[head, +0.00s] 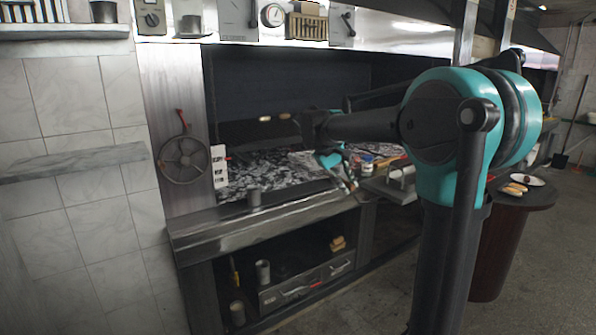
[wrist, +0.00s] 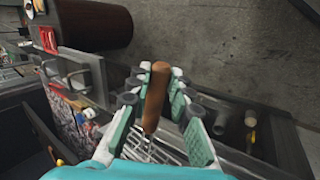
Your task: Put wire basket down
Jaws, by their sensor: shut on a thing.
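My gripper (head: 345,178) is at the front edge of the grill in the head view, pointing down. In the wrist view my gripper (wrist: 160,103) has its teal fingers closed around a brown wooden handle (wrist: 156,92). Thin metal wires of the wire basket (wrist: 148,150) show at the handle's lower end, partly hidden by the teal palm and fingers. In the head view I cannot make out the basket clearly. Whether it touches anything below cannot be told.
A red-handled round mesh (head: 184,159) hangs on the left panel. Jars (head: 367,162) stand right of the embers. A round table (head: 522,202) at right holds a plate and buns.

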